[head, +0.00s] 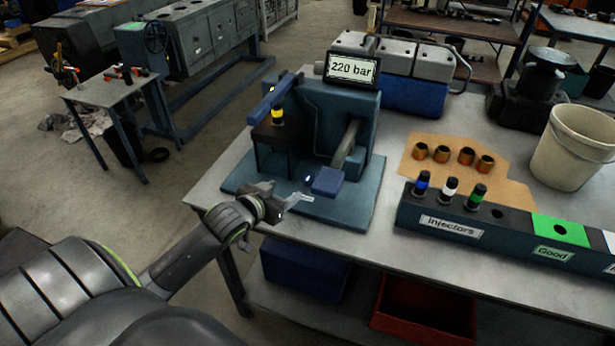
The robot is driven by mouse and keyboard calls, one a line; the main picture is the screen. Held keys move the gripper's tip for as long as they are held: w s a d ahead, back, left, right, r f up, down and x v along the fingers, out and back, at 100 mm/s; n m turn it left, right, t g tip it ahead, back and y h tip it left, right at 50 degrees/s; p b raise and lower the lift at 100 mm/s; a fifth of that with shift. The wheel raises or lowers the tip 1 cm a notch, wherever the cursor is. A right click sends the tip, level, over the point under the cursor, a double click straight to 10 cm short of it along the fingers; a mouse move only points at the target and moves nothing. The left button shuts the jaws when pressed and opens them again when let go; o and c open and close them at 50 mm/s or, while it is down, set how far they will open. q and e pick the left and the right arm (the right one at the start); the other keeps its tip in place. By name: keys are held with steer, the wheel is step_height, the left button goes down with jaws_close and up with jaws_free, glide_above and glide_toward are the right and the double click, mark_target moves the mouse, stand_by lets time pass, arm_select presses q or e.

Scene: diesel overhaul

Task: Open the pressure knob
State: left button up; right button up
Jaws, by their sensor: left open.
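The blue-green test stand (335,110) stands on the workbench, with a display (351,68) reading "220 bar" on top. A small dark knob-like part with a bright spot (308,179) sits low on the stand, near a small white label (306,197); I cannot tell for sure that it is the pressure knob. A lever with a blue pad (327,182) is just right of it. My left gripper (285,203) is open at the front left edge of the stand's base plate, just left of and below that part. My right gripper is out of view.
A blue handle (270,98) sits above a yellow-banded injector (277,117) on the stand's left. The injector rack (448,224), brass cups (465,155) and a white bucket (572,150) are to the right. Bare bench (395,255) lies in front.

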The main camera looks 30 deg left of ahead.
mark_target(307, 178)
arm_select(q)
steer(key=x, duration=1.2)
steer(key=shift+w+f+p, duration=0.2)
steer(key=shift+w+p, duration=0.1)
steer(key=shift+p, duration=0.05)
steer(key=shift+c, duration=0.2)
